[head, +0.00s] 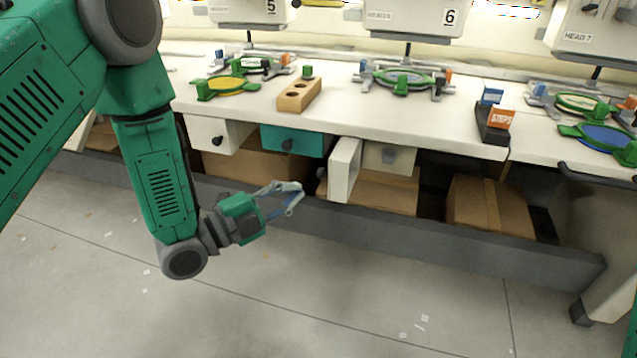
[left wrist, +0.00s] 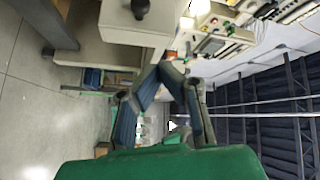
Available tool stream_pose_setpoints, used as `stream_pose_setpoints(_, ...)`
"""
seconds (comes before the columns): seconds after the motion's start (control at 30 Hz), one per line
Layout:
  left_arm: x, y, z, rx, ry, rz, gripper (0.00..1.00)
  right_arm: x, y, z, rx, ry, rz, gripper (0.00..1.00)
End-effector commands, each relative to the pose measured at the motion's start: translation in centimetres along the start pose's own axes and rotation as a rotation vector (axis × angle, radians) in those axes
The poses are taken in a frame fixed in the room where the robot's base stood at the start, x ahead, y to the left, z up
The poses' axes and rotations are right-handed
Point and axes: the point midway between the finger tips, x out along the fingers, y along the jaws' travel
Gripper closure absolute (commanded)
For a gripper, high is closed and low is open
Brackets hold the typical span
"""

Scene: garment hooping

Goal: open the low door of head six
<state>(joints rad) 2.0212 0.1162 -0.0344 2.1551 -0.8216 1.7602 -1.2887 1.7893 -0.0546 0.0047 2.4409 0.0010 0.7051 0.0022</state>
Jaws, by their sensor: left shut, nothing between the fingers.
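Below the table under head six (head: 415,16), a white door panel (head: 343,170) stands out from the front, swung open and seen mostly edge-on. Beside it on the right is a cream front with a grey knob (head: 388,157), partly in shadow. My left gripper (head: 294,192) is shut and empty, in front of the table and left of the white panel, a little lower and apart from it. In the left wrist view its fingers (left wrist: 168,72) meet at the tips, and a pale panel with a dark knob (left wrist: 140,8) shows above. My right gripper is not in view.
A white drawer (head: 217,138) and a teal drawer (head: 295,139) hang left of the white panel. Cardboard boxes (head: 490,205) stand underneath, behind a grey beam (head: 450,237). Hoops, a wooden block (head: 299,94) and a STEPS stand (head: 493,122) sit on top. The floor in front is open.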

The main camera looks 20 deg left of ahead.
Motion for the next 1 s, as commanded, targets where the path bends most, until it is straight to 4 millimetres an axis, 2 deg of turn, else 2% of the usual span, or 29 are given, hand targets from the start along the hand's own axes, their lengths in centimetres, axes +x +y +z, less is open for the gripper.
stream_pose_setpoints(0.1,-2.0,1.2,-1.3,0.146,-0.091,0.043,1.0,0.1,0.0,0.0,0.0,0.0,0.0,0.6)
stream_pose_setpoints(0.2,-3.0,1.8,-2.0,0.235,-0.131,0.077,1.0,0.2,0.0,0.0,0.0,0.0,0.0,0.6)
stream_pose_setpoints(0.37,-3.2,2.2,-2.3,0.293,-0.151,0.1,1.0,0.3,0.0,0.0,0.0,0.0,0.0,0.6)
stream_pose_setpoints(0.57,-0.6,2.4,-1.9,0.297,-0.15,0.097,1.0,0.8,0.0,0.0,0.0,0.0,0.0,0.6)
stream_pose_setpoints(0.9,6.5,3.0,-0.7,0.296,-0.15,0.096,1.0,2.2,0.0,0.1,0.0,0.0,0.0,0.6)
stream_pose_setpoints(1.0,6.5,2.5,1.2,0.294,-0.155,0.096,1.0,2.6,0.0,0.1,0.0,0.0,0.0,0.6)
